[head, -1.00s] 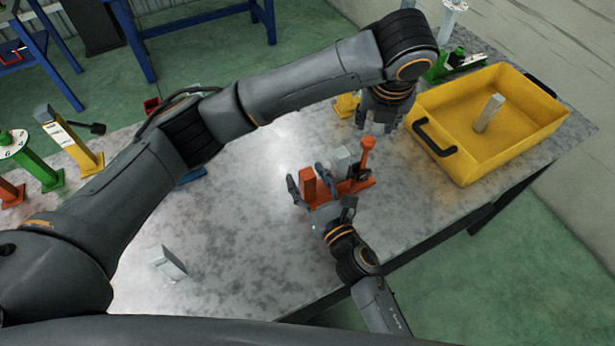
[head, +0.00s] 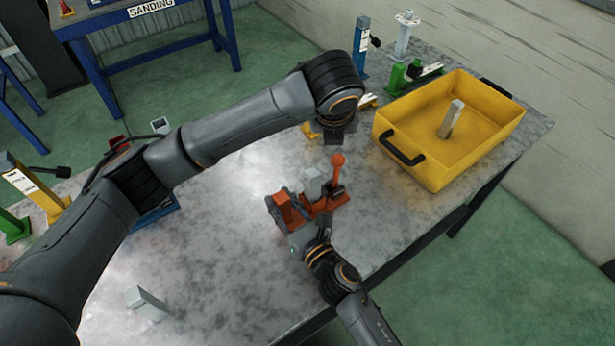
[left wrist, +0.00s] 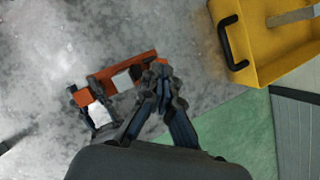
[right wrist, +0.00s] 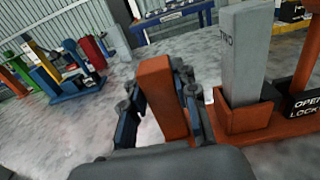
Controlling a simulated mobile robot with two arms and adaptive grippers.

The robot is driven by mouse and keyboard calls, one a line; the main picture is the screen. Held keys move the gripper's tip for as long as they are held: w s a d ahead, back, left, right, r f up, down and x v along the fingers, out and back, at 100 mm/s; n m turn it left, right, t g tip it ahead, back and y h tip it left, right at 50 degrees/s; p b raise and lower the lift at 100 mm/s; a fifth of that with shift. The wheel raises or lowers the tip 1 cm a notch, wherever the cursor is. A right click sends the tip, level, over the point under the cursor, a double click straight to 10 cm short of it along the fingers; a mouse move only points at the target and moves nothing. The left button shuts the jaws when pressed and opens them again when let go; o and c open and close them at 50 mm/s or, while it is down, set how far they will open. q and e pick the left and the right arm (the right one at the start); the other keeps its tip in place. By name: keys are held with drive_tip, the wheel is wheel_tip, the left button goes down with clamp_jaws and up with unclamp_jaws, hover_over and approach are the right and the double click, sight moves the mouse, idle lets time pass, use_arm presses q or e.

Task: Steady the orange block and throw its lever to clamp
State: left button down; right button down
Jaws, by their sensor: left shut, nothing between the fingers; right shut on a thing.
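The orange block (head: 322,206) stands on the grey table, with an upright orange post at one end. A grey piece marked TWO (right wrist: 246,55) sits upright in its socket. The orange lever (head: 337,162) stands up at the other end; it shows at the right edge of the right wrist view (right wrist: 309,50), by a label reading OPEN and LOCK. My right gripper (right wrist: 158,88) is shut on the orange post (right wrist: 162,95). My left gripper (head: 336,138) is shut and empty, close to the lever; its fingers (left wrist: 160,68) hide the lever in the left wrist view.
A yellow bin (head: 436,165) with a grey piece (head: 451,118) inside stands right of the block. Green (head: 410,76) and blue (head: 361,46) fixtures stand behind it. Another grey piece (head: 146,302) lies at front left.

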use_arm(q)
drive_tip(key=w+a+f+t+h, duration=0.1)
drive_tip(key=w+a+f+t, duration=0.1)
drive_tip(key=w+a+f, duration=0.15)
drive_tip(key=m+t+h, duration=0.2)
drive_tip(key=m+h, duration=0.6)
drive_tip(key=m, duration=0.1)
approach(333, 163)
drive_tip(key=v, duration=0.3)
drive_tip(key=shift+s+a, duration=0.1)
drive_tip(key=shift+a, duration=0.15)
drive_tip(key=x, duration=1)
drive_tip(key=shift+d, duration=0.1)
